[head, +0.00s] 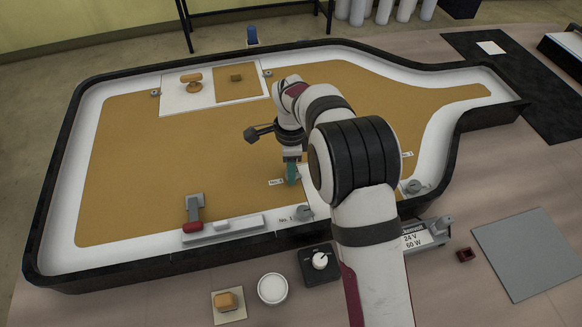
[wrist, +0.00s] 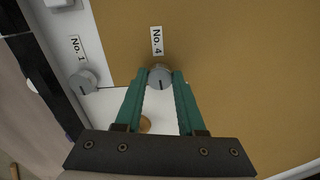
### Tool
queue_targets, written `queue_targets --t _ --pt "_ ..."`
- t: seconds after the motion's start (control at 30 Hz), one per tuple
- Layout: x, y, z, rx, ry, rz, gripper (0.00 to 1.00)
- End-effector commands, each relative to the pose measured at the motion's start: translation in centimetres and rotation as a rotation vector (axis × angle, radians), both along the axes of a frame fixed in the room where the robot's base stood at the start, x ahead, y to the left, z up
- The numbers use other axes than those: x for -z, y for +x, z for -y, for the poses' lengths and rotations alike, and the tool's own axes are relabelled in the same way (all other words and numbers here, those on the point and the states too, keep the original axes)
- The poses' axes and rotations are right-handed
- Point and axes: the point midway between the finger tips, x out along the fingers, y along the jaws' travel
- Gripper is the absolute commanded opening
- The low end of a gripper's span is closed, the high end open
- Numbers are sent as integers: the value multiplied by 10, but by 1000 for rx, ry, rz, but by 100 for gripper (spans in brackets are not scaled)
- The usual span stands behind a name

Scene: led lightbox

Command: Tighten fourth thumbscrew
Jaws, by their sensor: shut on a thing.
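The fourth thumbscrew (wrist: 160,77) is a grey round knob with a dark line across its top. It sits beside the label "No. 4" (wrist: 157,41) at the corner of a white panel (wrist: 112,105). My gripper (wrist: 160,80) has green fingers, and their tips are shut on the sides of this knob. In the head view my gripper (head: 291,178) points down at the board, and the knob is hidden behind its fingers. Another grey thumbscrew (wrist: 83,82) stands beside the label "No. 1" (wrist: 77,48) and also shows in the head view (head: 304,213).
The black-rimmed lightbox (head: 60,165) surrounds the work area. A red-handled lever (head: 193,215) stands at its front left. Another thumbscrew (head: 413,187) is right of my arm. A black dial box (head: 319,264) and white round dish (head: 272,288) lie in front. The tan left area is clear.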

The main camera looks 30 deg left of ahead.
Motion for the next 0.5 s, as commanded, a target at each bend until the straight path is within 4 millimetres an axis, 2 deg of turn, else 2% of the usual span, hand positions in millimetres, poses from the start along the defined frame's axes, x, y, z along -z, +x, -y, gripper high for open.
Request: queue_targets --t 0.5 --pt "-1 0 0 73 1 1 0"
